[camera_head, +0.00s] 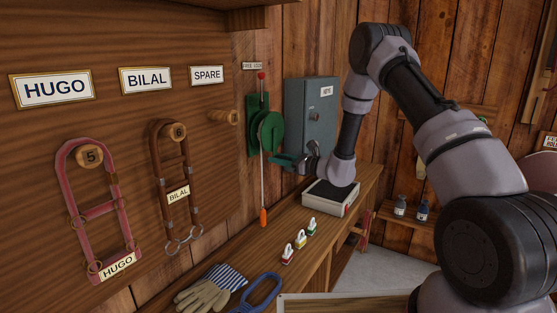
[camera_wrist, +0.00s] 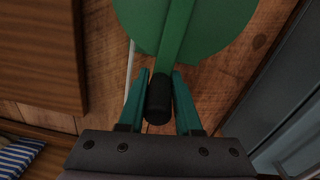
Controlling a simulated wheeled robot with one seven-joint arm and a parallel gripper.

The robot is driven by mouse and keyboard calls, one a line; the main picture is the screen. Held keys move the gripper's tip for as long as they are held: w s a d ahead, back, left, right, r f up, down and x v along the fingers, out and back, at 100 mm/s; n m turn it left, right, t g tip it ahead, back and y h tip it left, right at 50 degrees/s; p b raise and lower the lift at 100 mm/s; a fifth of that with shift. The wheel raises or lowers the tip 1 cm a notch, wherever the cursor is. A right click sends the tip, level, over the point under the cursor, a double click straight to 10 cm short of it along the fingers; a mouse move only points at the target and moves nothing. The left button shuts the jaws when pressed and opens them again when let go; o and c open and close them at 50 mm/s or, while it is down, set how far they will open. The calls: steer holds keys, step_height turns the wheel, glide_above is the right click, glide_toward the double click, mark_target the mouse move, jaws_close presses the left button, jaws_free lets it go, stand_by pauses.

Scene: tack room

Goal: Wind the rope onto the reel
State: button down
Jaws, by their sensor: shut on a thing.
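The green reel (camera_head: 268,133) is mounted on a green backing plate on the wood wall. A pale rope (camera_head: 262,178) hangs from it, with an orange piece (camera_head: 263,217) at its lower end near the bench top. A red knob (camera_head: 262,75) is above the reel. In the wrist view the reel's green disc (camera_wrist: 200,20) fills the top, and a green crank arm runs down to a black handle (camera_wrist: 158,100). My gripper (camera_wrist: 160,88) has its teal fingers on either side of this handle, shut on it. My gripper (camera_head: 285,161) also shows in the head view, right below the reel.
A grey metal box (camera_head: 310,115) is on the wall right of the reel. On the bench are a white-and-dark tray (camera_head: 331,197), several small tagged padlocks (camera_head: 300,240), gloves (camera_head: 210,290) and a blue looped thing (camera_head: 260,293). Halters hang at left; the SPARE peg (camera_head: 222,116) is empty.

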mark_target(266, 121)
steer(key=s+a+r+m, duration=0.4)
steer(key=s+m, duration=0.2)
steer(key=m, duration=0.4)
steer(key=r+m, duration=0.3)
steer(key=m, duration=0.1)
steer(key=r+m+t, duration=0.1)
steer(key=r+m, duration=0.2)
steer(key=m, duration=0.2)
steer(key=r+m, duration=0.4)
steer(key=shift+s+a+m, duration=0.2)
steer(key=shift+s+m, duration=0.15)
steer(key=shift+m, duration=0.05)
steer(key=shift+w+r, duration=0.1)
steer(key=shift+w+d+r, duration=0.25)
steer(key=shift+r, duration=0.2)
steer(key=c, duration=0.6)
jaws_free()
steer(key=shift+w+d, duration=0.1)
